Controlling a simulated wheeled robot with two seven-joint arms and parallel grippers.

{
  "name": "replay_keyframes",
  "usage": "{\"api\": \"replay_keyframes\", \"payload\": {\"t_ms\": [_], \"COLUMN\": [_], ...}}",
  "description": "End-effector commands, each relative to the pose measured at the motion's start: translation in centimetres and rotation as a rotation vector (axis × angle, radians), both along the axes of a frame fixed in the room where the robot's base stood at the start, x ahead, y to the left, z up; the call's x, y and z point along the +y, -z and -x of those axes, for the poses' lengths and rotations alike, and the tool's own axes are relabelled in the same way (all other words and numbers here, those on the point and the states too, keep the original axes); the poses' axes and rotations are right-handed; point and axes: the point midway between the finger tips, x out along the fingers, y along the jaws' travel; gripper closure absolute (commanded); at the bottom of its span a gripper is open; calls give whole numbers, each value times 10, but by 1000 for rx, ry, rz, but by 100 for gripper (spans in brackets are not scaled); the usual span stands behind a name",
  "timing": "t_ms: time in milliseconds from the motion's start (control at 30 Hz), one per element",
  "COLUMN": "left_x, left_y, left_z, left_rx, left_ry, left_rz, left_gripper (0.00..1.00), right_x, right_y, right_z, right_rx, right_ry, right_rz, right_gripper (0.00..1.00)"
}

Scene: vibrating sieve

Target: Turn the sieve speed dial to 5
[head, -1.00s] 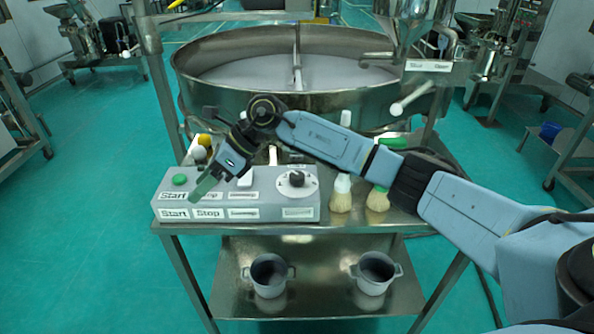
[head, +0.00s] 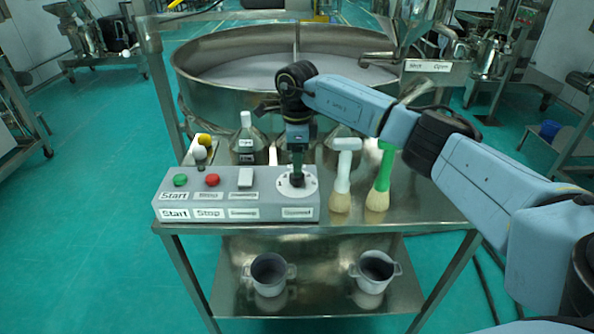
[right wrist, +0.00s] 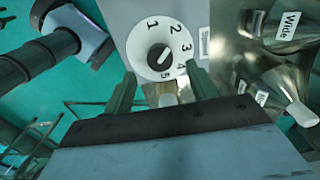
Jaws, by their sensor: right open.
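The speed dial (head: 291,191) is a white disc with a black knob on the right part of the grey control box (head: 237,207). In the right wrist view the dial (right wrist: 142,52) shows numbers 1 to 5 clockwise. Its black knob (right wrist: 160,57) bears a white line slanting between lower left and upper right; I cannot tell which end is the pointer. My right gripper (head: 297,172) points down over the dial and hides part of it. In the right wrist view its fingers (right wrist: 162,78) are apart with nothing between them. Contact with the knob cannot be told. My left gripper is out of view.
Green (head: 180,180) and red (head: 212,180) buttons and a white switch (head: 245,178) lie left of the dial. Two brushes (head: 341,190) (head: 379,190) stand close on its right. The large round sieve (head: 220,85) is at the back.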

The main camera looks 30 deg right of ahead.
Motion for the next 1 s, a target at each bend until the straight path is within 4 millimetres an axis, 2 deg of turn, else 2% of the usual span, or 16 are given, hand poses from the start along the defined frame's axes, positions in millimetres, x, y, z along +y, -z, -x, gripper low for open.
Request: {"api": "replay_keyframes", "payload": {"t_ms": [100,300,667,1000], "left_x": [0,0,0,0], "left_y": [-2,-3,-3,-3], "left_z": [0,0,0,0], "left_rx": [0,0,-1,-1], "left_ry": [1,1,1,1], "left_rz": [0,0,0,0], "left_gripper": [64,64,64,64], "right_x": [0,0,0,0], "right_y": [22,42,47,47], "right_z": [1,0,0,0], "right_rx": [3,-1,-2,-2], "right_ry": [0,1,0,0], "right_rz": [-1,-1,-1,-1], "right_gripper": [42,42,42,87]}}
